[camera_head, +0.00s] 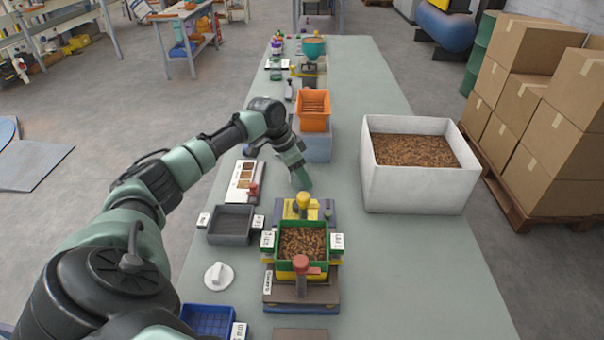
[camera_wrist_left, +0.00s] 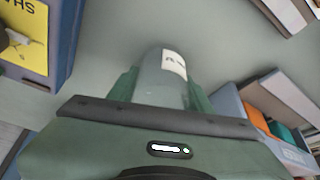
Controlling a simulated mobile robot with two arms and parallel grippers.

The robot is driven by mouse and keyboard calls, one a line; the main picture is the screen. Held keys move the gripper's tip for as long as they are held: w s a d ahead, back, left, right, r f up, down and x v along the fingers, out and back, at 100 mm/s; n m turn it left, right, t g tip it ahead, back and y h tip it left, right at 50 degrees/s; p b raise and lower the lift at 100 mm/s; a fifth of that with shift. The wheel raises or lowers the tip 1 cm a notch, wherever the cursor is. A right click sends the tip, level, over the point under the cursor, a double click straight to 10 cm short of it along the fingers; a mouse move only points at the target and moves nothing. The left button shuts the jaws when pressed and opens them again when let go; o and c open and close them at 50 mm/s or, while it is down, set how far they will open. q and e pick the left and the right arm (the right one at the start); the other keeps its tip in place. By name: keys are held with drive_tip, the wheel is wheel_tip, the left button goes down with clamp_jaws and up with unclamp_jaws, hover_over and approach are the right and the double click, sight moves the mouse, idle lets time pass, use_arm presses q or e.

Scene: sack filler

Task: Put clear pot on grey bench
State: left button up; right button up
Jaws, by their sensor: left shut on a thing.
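The grey bench (camera_head: 425,265) is the long grey-green table running away through the head view. My left gripper (camera_head: 302,181) points down over its middle, just behind the yellow and blue station. In the left wrist view my left gripper (camera_wrist_left: 161,92) is shut on the clear pot (camera_wrist_left: 158,75), a see-through grey cylinder with a white label. The bench surface shows beyond the pot. I cannot tell whether the pot touches the bench. In the head view I cannot make the pot out at the fingers. My right gripper is not in view.
A green-rimmed tray of brown pieces (camera_head: 303,243) sits on the station in front of my gripper. A large white bin (camera_head: 415,188) stands to the right. An orange bin (camera_head: 313,111) is behind, a grey tray (camera_head: 231,224) at left. Bench is clear at front right.

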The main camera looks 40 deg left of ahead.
use_arm(q)
drive_tip(key=shift+d+f, duration=0.1)
drive_tip(key=o, duration=1.4)
drive_tip(key=shift+c, duration=0.2)
drive_tip(key=b+v, duration=0.1)
drive_tip(key=v, duration=1.1)
drive_tip(key=shift+r, duration=0.2)
